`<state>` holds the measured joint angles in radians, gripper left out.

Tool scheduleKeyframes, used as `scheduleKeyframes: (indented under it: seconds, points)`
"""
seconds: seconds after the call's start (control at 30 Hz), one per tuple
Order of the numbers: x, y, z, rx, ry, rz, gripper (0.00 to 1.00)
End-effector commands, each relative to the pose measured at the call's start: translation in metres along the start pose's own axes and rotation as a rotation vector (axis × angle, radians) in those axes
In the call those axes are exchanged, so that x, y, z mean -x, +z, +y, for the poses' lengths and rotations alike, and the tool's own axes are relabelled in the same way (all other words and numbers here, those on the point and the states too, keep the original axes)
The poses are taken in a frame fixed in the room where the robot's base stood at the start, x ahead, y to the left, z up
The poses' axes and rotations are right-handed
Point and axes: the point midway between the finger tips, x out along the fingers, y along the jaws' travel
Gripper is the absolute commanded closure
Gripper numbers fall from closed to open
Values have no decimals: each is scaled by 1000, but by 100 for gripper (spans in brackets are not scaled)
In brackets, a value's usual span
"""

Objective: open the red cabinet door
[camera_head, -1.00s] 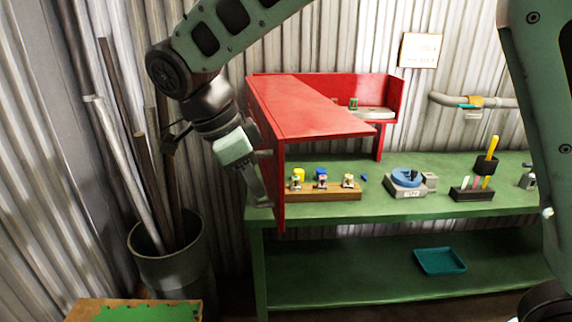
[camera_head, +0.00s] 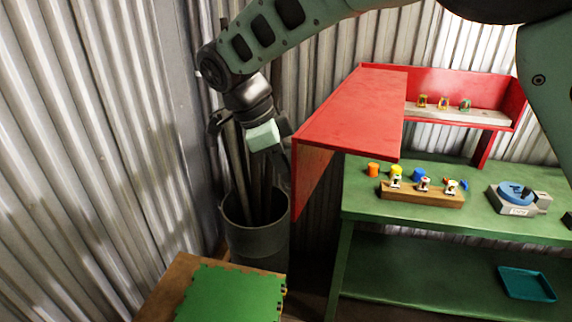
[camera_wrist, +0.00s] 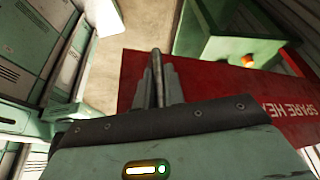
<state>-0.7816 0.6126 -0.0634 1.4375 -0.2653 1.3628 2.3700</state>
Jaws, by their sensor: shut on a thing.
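The red cabinet (camera_head: 450,76) stands on the green bench, its shelf and several small items in plain view. Its red door (camera_head: 355,112) stands swung out to the left, its near end beyond the bench's left end. In the wrist view the red panel (camera_wrist: 205,100) carries white lettering, partly cut off. My gripper (camera_head: 290,178) is at the door's near left edge. The wrist view shows its fingers (camera_wrist: 156,62) close together beside the panel. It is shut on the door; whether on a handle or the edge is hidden.
A grey bin (camera_head: 257,238) with upright pipes stands just behind and below my gripper. A low table with a green mat (camera_head: 232,294) is in front. The green bench (camera_head: 360,207) carries a wooden block (camera_head: 420,196) with small parts and a blue-topped device (camera_head: 517,194).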

Motion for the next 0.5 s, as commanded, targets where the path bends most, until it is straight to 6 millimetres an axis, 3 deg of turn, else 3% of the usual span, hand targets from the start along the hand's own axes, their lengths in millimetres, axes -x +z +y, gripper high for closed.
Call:
scheduleKeyframes:
  seconds: [0.17, 0.2, 0.27, 0.5]
  points:
    - [1, 3, 3, 7, 2, -6, 100]
    - [1, 3, 3, 7, 2, -6, 81]
    - [1, 3, 3, 6, 1, -5, 67]
    - [1, 2, 1, 3, 0, -3, 67]
